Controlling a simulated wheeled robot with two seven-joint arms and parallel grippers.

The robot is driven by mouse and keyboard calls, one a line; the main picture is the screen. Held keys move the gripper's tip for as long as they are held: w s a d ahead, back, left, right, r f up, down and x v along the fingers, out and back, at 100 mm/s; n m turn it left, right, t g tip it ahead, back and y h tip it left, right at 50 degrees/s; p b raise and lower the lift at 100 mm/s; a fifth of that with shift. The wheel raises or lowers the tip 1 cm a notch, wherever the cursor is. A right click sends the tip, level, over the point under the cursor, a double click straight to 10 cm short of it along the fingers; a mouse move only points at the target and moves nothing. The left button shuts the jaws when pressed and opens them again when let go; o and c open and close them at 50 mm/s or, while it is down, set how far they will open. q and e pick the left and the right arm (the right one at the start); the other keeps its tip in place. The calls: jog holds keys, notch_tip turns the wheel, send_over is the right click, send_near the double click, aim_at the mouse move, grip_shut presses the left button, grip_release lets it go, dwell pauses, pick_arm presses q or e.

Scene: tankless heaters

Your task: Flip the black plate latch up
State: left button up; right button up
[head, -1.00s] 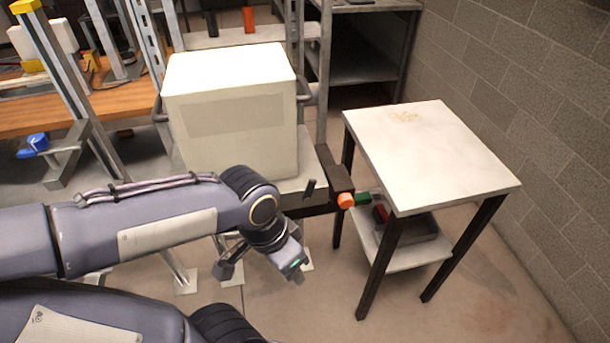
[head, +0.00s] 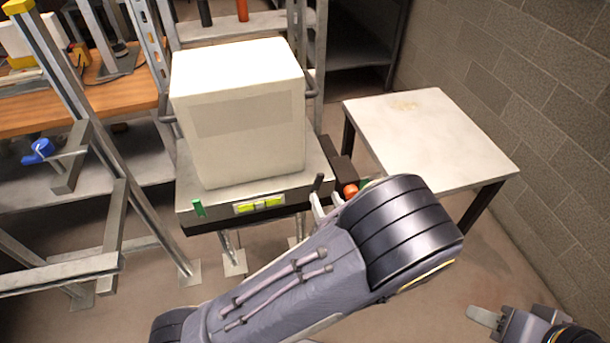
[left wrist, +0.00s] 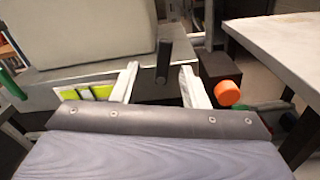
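The black plate latch (head: 319,183) is a short dark bar at the front right corner of the grey platform under the white box. It also shows in the left wrist view (left wrist: 163,58), standing up in the picture between the two pale fingers. My left gripper (head: 326,203) is open. Its fingers are on either side of the latch in the picture, with gaps on both sides; I cannot tell whether the tips reach past it. My right gripper (head: 488,318) shows only partly at the lower right, far from the latch, its opening unclear.
The white box (head: 240,120) stands on the grey platform (head: 317,168). An orange knob (head: 350,190) sits just right of the latch. A yellow-green level (head: 259,205) and a green tab (head: 198,208) are on the front edge. A white-topped table (head: 430,135) stands at right.

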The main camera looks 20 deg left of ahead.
aim_at(320, 181)
pick_arm(q)
jog(key=shift+t, duration=0.3)
jog(key=x, duration=0.3)
jog(key=p+x, duration=0.1)
jog(key=x, duration=0.3)
jog(key=shift+w+f, duration=0.15)
jog(key=shift+w, duration=0.25)
